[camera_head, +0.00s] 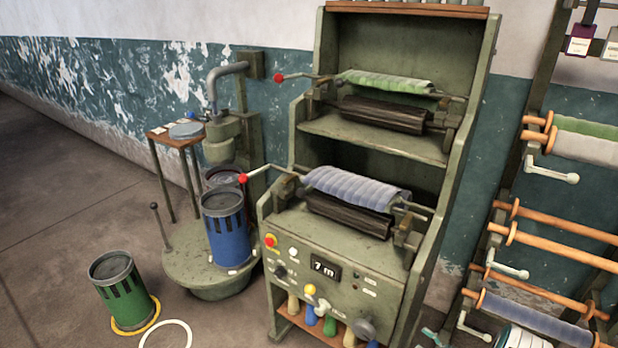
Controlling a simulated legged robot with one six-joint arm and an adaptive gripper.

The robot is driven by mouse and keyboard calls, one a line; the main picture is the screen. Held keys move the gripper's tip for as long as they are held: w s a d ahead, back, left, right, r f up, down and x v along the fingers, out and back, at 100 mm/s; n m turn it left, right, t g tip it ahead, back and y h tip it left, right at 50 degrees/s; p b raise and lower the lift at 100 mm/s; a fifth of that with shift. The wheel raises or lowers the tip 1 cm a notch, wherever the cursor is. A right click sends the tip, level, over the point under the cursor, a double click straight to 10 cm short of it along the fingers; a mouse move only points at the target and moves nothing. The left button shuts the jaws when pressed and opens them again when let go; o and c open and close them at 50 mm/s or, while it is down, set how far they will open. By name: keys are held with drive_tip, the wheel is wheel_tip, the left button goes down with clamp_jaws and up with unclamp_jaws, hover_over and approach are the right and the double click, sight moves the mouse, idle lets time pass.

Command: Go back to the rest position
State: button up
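My gripper and arm do not show in the camera view, so whether the gripper is open or shut is hidden. The green machine (325,262) stands upright in the middle of the view. Its upper level carries a roller wrapped in green cloth (388,81). Its lower level carries a roller wrapped in blue-grey cloth (355,187). A display on its front panel (325,268) reads "7 m".
A blue can (228,236) stands on a round green base (190,262) left of the machine. A green can (122,290) stands on the floor within a yellow ring, beside a white ring (166,334). A rack with wooden rods (560,222) stands right. Floor at far left is clear.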

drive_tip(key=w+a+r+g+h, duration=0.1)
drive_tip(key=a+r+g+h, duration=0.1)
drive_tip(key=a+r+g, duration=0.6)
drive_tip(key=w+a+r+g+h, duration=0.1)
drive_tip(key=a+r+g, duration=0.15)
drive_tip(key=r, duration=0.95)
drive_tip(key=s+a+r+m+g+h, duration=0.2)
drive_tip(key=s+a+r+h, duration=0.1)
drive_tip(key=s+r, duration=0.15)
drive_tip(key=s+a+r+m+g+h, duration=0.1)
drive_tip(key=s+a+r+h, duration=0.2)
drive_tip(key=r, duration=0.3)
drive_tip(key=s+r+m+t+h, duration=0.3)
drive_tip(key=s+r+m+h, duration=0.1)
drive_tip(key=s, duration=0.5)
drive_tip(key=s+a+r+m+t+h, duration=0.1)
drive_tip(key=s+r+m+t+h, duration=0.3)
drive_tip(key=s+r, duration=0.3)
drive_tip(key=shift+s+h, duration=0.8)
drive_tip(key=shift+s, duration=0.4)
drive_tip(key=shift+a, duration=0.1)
